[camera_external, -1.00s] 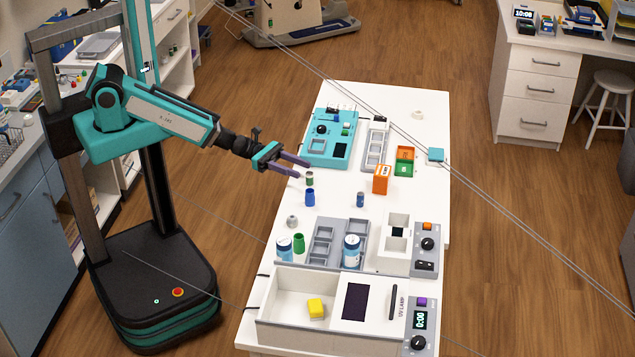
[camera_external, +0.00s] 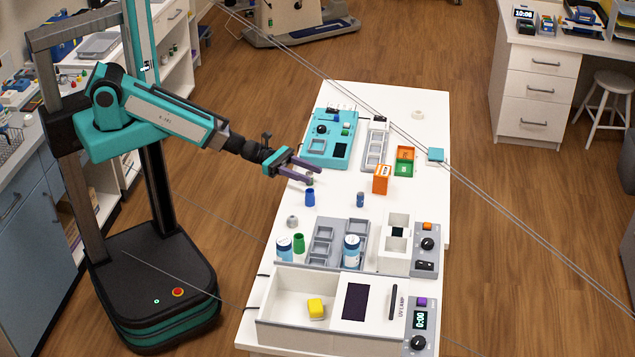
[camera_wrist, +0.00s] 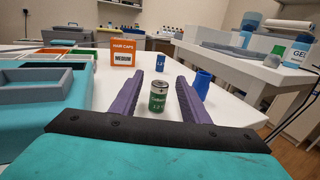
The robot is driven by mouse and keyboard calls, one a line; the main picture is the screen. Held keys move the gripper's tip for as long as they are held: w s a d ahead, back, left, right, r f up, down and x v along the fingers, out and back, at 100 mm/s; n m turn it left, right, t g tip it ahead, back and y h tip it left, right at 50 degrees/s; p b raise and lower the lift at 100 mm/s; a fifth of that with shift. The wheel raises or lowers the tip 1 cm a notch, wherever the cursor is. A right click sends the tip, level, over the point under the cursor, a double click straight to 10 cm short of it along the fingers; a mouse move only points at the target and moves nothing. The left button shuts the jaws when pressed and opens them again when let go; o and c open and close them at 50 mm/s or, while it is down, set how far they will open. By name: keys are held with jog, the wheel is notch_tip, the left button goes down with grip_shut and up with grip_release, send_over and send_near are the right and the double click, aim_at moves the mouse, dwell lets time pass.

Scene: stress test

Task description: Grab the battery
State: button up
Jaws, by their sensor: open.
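The battery (camera_wrist: 158,98) is a small upright cylinder with a green label and a silver top, standing on the white table. In the wrist view it stands between the two purple fingers of my gripper (camera_wrist: 153,92), with gaps on both sides. My gripper is open and empty. In the external view my gripper (camera_external: 308,174) is low over the table's left side, and its fingers mostly hide the battery (camera_external: 310,181).
A blue cylinder (camera_external: 310,198) stands close by, just outside the right finger in the wrist view (camera_wrist: 202,84). A smaller blue cylinder (camera_external: 360,199) and an orange box (camera_external: 381,179) stand beyond. A teal device (camera_external: 328,145) is beside my gripper.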

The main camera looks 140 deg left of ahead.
jog(key=shift+w+a, duration=0.15)
jog(key=shift+w, duration=0.2)
dwell(0.3)
grip_shut()
